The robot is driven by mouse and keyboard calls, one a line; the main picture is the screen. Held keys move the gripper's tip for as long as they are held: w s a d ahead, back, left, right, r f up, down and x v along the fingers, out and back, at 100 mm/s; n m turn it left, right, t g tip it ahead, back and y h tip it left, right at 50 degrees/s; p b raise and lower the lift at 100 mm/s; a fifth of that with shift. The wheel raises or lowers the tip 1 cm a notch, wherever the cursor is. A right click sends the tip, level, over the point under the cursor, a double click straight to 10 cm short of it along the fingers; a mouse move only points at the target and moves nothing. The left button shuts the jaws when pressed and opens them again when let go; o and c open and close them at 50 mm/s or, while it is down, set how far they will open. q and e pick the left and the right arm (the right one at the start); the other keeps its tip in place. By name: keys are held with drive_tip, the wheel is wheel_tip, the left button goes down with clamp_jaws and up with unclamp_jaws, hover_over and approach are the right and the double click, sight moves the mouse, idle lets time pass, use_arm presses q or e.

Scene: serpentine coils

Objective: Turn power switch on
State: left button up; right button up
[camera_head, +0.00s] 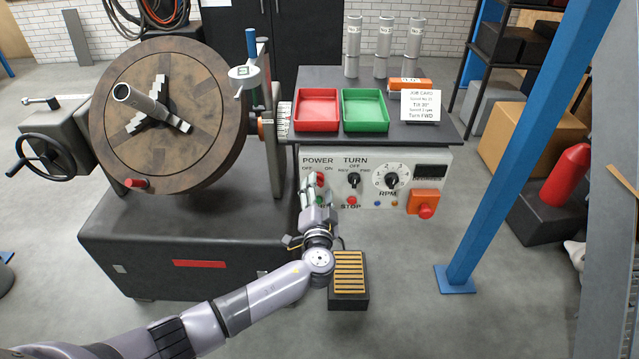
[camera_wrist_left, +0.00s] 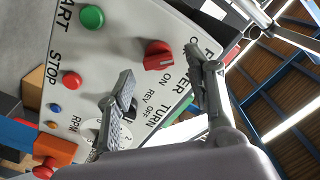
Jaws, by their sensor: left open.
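The power switch (camera_wrist_left: 158,55) is a red rotary knob on the grey control panel (camera_head: 400,163), by the POWER, OFF and ON labels. In the head view the knob (camera_head: 320,178) is partly covered by my left gripper (camera_head: 316,187), which reaches up to the panel's left end. In the left wrist view my left gripper (camera_wrist_left: 161,64) is open, and the knob appears between its spread fingertips. The fingers do not visibly clasp it. Which way the knob points is hard to tell. My right gripper is not in view.
The black TURN switch (camera_head: 353,181), RPM dial (camera_head: 391,179) and red emergency button (camera_head: 425,211) lie to the right. The green START button (camera_wrist_left: 92,16) and red STOP button (camera_wrist_left: 72,80) are near. A large round table (camera_head: 200,120) stands left; a foot pedal (camera_head: 348,300) lies below.

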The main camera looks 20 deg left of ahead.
sight(318, 180)
use_arm(q)
drive_tip(key=shift+x, duration=1.25)
drive_tip(key=shift+c, duration=0.3)
clamp_jaws()
